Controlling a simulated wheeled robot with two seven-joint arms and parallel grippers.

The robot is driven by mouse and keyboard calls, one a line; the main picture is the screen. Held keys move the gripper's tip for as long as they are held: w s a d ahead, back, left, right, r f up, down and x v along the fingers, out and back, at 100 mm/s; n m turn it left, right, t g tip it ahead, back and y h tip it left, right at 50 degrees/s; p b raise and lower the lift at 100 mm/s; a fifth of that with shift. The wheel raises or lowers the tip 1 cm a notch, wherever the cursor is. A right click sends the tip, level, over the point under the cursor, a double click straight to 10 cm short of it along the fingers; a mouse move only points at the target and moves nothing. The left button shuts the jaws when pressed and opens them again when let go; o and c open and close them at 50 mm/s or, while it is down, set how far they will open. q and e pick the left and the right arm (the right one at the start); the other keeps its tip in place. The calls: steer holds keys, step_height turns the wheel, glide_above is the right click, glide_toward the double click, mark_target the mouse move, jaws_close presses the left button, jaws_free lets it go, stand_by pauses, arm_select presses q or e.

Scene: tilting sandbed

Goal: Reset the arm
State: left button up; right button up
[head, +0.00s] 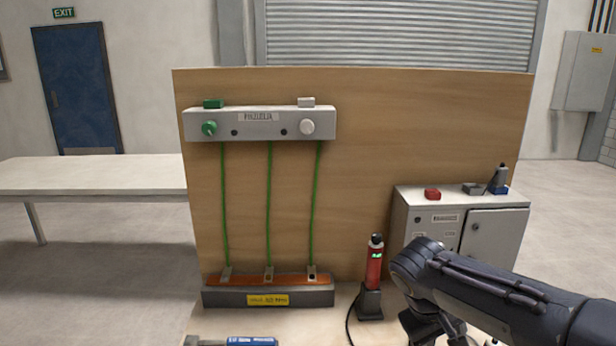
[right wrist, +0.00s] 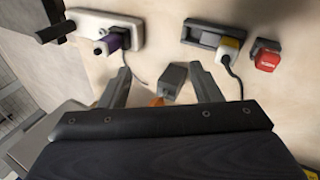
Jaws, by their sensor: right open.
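My right arm comes in from the lower right in the head view, bent at a joint in front of the grey cabinet. Its gripper (head: 436,328) points down at the bottom edge and is partly cut off. In the right wrist view my right gripper (right wrist: 160,66) has its two fingers spread apart. A small grey block (right wrist: 172,80) with an orange part beside it shows between the fingers; I see no contact with either finger. My left arm and gripper are in neither view.
A wooden panel (head: 430,130) stands behind the bench, carrying a grey control box (head: 262,122) with green cords. A red cylinder (head: 374,265) stands left of my right arm, near the cabinet (head: 460,210). The wrist view shows a power strip (right wrist: 85,22), a socket (right wrist: 205,40) and a red button (right wrist: 266,56).

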steer(key=s+a+f+m+t+y, duration=0.1)
steer(key=s+y, duration=0.3)
steer(key=s, duration=0.6)
steer(key=s+a+f+m+t+y, duration=0.1)
steer(key=s+a+m+t+y, duration=0.1)
steer(key=s, duration=0.9)
steer(key=m+t+y, duration=0.1)
steer(key=y, duration=0.1)
steer(key=shift+a+f+y+p, duration=0.25)
steer(key=shift+f+y+p, duration=0.05)
steer(key=shift+f+p, duration=0.1)
